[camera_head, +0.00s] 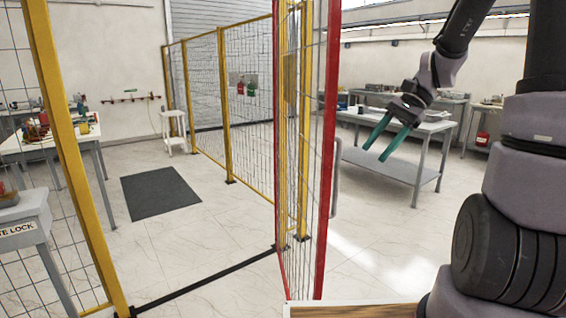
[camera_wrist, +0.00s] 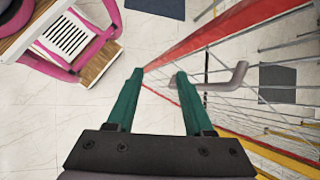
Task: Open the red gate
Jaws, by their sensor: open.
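The red gate (camera_head: 330,150) is a red-framed wire mesh panel. In the head view it stands swung out from the yellow fence line, seen nearly edge-on, leaving a wide opening to its left. A grey bar handle (camera_head: 337,180) shows on its right side. In the wrist view the red frame (camera_wrist: 235,28) runs toward the upper right, with the grey handle (camera_wrist: 228,80) beside the right finger. My gripper (camera_head: 377,154) is open and empty, its green fingers pointing down-left, to the right of the gate. In the wrist view (camera_wrist: 160,72) nothing is between the fingers.
A yellow fence post (camera_head: 72,150) stands left of the opening. A dark floor strip (camera_head: 205,282) crosses the opening, with a dark mat (camera_head: 160,194) beyond. A grey workbench (camera_head: 395,172) stands behind my gripper. A grey stand (camera_head: 25,215) is at far left.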

